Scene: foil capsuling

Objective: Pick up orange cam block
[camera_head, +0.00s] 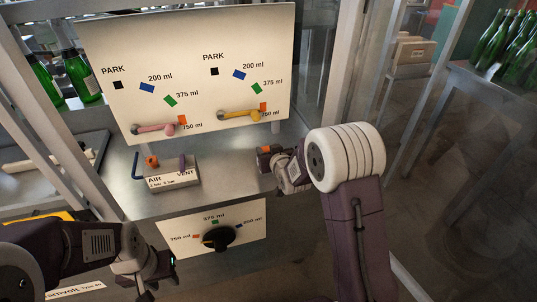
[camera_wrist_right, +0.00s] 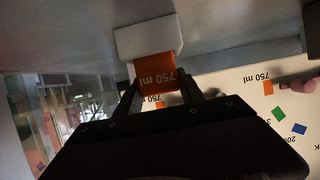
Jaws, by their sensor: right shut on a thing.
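The orange cam block (camera_head: 264,149) is at the right end of the grey bench, at the tip of my right gripper (camera_head: 273,158). In the right wrist view the orange block (camera_wrist_right: 157,74), marked 750 ml, sits between the two fingers of my right gripper (camera_wrist_right: 160,92), which is shut on it. A white piece (camera_wrist_right: 148,38) adjoins the block's far side; I cannot tell whether they are joined. My left gripper (camera_head: 158,277) is low at the left, in front of the bench, away from the block. Its finger opening is unclear.
A white panel (camera_head: 190,60) with a pink lever (camera_head: 157,128) and a yellow lever (camera_head: 237,116) stands behind. An AIR/VENT box (camera_head: 173,179) sits on the bench (camera_head: 225,165). A black knob (camera_head: 218,238) is on the lower front panel. Green bottles (camera_head: 82,76) stand at left.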

